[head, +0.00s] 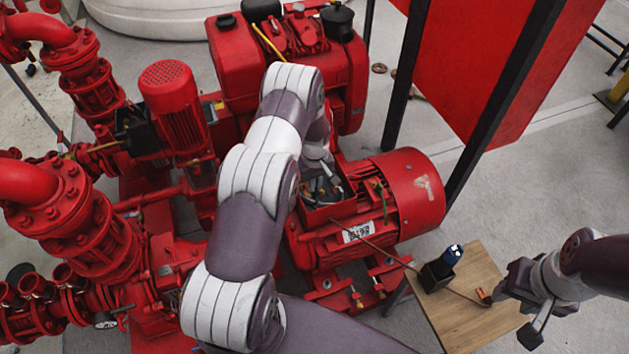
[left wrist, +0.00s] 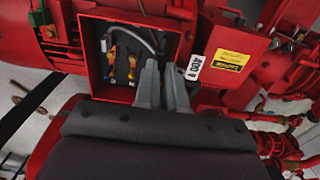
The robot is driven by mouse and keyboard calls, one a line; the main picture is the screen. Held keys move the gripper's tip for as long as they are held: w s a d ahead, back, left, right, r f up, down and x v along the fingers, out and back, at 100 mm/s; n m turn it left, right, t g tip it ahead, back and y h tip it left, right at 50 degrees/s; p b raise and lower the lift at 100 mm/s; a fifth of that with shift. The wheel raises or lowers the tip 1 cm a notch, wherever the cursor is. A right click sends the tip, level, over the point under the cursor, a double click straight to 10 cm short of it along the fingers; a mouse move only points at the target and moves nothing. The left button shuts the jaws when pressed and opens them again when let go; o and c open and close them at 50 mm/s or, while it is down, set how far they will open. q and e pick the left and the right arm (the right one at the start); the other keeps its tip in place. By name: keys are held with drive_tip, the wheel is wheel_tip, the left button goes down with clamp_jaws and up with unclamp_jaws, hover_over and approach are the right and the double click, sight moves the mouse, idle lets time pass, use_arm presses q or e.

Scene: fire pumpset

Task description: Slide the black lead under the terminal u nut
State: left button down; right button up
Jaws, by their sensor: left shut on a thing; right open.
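The open red terminal box (head: 330,212) sits on the red motor (head: 410,190); it also shows in the left wrist view (left wrist: 88,60). Inside are leads with yellow (left wrist: 112,67) and orange-yellow (left wrist: 132,64) parts. A grey-looking cable (left wrist: 136,38) loops toward my left fingertips. My left gripper (left wrist: 163,72) is shut at the box's right part, seemingly on the black lead, whose held end is hidden between the fingers. The U nut is too small to make out. My right gripper (head: 508,300) is open and empty by the wooden table's right edge.
The wooden table (head: 465,325) carries a black holder (head: 436,276) with a blue-and-black item (head: 452,254) and a small orange piece (head: 485,296). Red pipes and pumps crowd the left.

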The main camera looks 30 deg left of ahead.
use_arm(q)
drive_tip(key=shift+a+f+b, duration=0.1)
drive_tip(key=shift+f+b, duration=0.2)
drive_tip(key=shift+f, duration=0.3)
wheel_tip(320, 180, down, 9)
drive_tip(key=b, duration=0.7)
drive_tip(key=shift+r, duration=0.1)
drive_tip(key=shift+b, duration=0.3)
drive_tip(key=shift+w+a+f+b, duration=0.2)
drive_tip(key=shift+w+a+b, duration=0.6)
drive_tip(key=shift+a+b, duration=0.15)
drive_tip(key=c, duration=0.8)
unclamp_jaws()
drive_tip(key=shift+r, duration=0.1)
